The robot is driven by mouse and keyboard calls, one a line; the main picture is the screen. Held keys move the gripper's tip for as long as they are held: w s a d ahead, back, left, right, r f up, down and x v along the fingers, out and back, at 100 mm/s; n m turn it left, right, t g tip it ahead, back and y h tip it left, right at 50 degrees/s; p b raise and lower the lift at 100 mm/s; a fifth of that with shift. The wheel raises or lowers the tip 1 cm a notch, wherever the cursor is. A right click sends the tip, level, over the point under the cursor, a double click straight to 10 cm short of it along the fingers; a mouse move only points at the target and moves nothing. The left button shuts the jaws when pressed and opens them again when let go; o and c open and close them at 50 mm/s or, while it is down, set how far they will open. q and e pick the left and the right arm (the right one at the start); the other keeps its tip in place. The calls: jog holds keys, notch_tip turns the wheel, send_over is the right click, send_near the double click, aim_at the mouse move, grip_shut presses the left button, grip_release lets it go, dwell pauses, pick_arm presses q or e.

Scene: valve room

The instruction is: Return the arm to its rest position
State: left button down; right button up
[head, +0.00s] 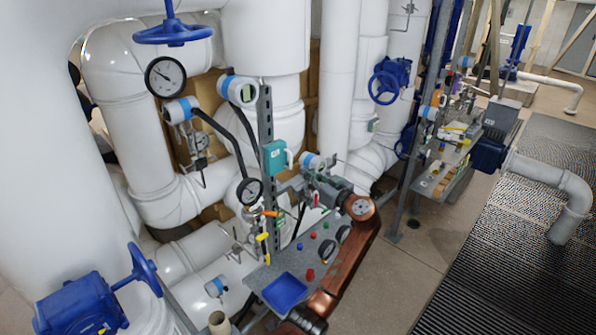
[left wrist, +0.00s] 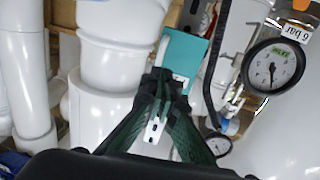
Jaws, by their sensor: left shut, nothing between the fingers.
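My left arm (head: 352,245), copper-coloured, rises from the bottom of the head view and bends at a round joint. My left gripper (head: 290,186) points left from it, above the grey shelf. In the left wrist view the dark fingers of this gripper (left wrist: 160,84) are together with nothing held. A teal box (head: 275,158) with a white handle is on the upright metal strut close to the fingertips. The teal box (left wrist: 184,58) shows behind the fingers in the wrist view; whether they touch cannot be told. My right gripper is not in view.
The grey shelf (head: 262,275) holds a blue tray (head: 285,291) and several coloured knobs. A gauge marked 6 bar (left wrist: 273,67) is right of the fingers. White pipes, a blue handwheel (head: 388,80) and a perforated strut (head: 265,115) crowd the area. Floor (head: 400,270) at right is clear.

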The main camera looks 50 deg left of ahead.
pick_arm(q)
jog(key=s+d+b, duration=0.1)
jog(key=d, duration=0.7)
jog(key=shift+s, duration=0.15)
jog(key=shift+a, duration=0.1)
